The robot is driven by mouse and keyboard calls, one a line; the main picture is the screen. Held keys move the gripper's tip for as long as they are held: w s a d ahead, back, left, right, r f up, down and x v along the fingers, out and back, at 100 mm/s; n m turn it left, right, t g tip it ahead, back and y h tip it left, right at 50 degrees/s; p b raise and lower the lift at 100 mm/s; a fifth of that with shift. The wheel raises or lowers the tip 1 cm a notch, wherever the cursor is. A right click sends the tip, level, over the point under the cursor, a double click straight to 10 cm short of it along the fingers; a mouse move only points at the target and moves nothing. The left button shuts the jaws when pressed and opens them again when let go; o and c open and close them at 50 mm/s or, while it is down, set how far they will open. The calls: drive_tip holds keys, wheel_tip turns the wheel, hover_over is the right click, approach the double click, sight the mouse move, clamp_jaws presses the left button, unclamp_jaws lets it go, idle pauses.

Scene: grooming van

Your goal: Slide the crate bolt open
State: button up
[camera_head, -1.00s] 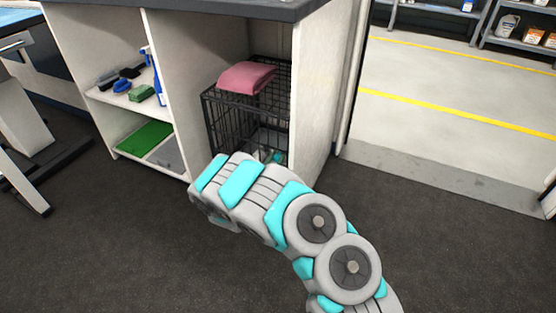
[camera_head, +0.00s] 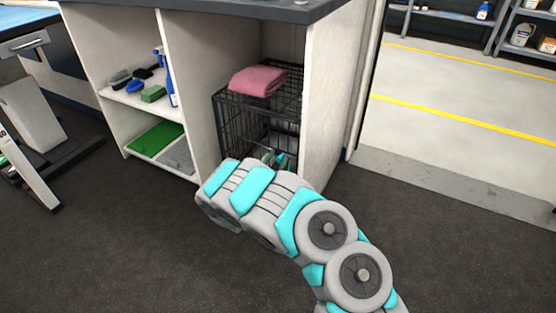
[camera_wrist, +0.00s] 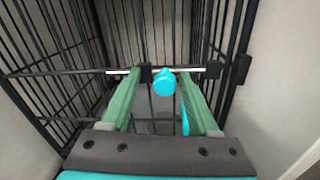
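The black wire crate (camera_head: 232,122) stands in the right-hand compartment of the cabinet. In the wrist view its front bars (camera_wrist: 60,75) fill the background. The silver bolt rod (camera_wrist: 118,72) runs horizontally across the crate front through dark brackets. A cyan bolt knob (camera_wrist: 163,84) sticks out toward the camera. My gripper (camera_wrist: 161,80) is open, with its green fingers on either side of the knob, the right finger nearer to it. I cannot tell whether that finger touches it. In the head view my gripper (camera_head: 277,158) is mostly hidden behind my arm, at the crate front.
A folded pink towel (camera_head: 258,80) lies on the crate. The cabinet's right side wall (camera_head: 332,95) stands close beside the crate. Shelves on the left hold brushes, a blue spray bottle (camera_head: 168,78) and a green mat (camera_head: 157,138). The dark floor (camera_head: 130,250) in front is clear.

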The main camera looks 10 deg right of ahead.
drive_tip(key=v, duration=0.8)
drive_tip(key=shift+f, duration=0.1)
idle(0.4)
